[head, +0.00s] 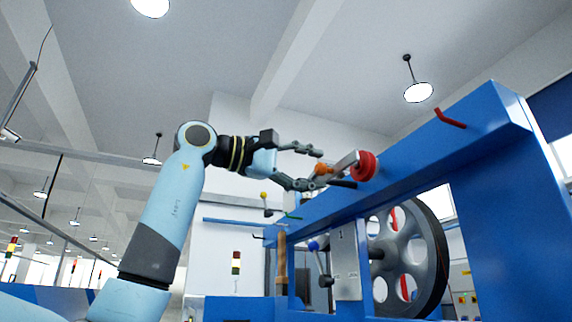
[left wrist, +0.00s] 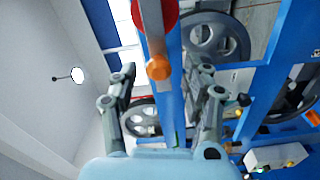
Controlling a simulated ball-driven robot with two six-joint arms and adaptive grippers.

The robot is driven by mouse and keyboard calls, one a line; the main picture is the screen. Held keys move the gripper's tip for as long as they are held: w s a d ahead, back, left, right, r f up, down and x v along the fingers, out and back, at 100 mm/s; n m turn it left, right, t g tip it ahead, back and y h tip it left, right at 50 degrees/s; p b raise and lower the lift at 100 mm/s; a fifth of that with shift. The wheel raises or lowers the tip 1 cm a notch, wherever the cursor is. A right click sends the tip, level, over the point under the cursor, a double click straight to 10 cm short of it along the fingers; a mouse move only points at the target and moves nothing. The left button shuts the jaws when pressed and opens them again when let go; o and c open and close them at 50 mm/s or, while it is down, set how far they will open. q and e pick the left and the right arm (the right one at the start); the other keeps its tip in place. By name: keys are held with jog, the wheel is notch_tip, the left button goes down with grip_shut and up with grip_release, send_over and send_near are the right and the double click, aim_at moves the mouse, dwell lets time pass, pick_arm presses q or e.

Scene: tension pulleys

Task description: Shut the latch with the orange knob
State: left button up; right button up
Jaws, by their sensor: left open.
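The orange knob (head: 322,170) sits at the free end of a grey latch lever (head: 345,161). The lever runs to a red round hub (head: 365,166) on the side of the blue beam. My left gripper (head: 314,168) is open, with one finger above the knob and one below it in the head view. In the left wrist view the knob (left wrist: 158,67) shows between the two spread fingertips, with gaps on both sides. The lever and red hub (left wrist: 160,12) show above it. I cannot tell the knob's exact depth between the fingers. My right gripper is not in view.
The blue frame (head: 440,150) fills the right, with a red hooked handle (head: 450,118) on top. A large grey pulley wheel (head: 408,258) is below the beam. A blue-knobbed lever (head: 318,244) and a wooden-coloured handle (head: 281,265) stand lower. Space above the arm is clear.

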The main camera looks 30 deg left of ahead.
pick_arm(q)
jog(key=v, duration=1.1)
jog(key=shift+w+f, duration=0.1)
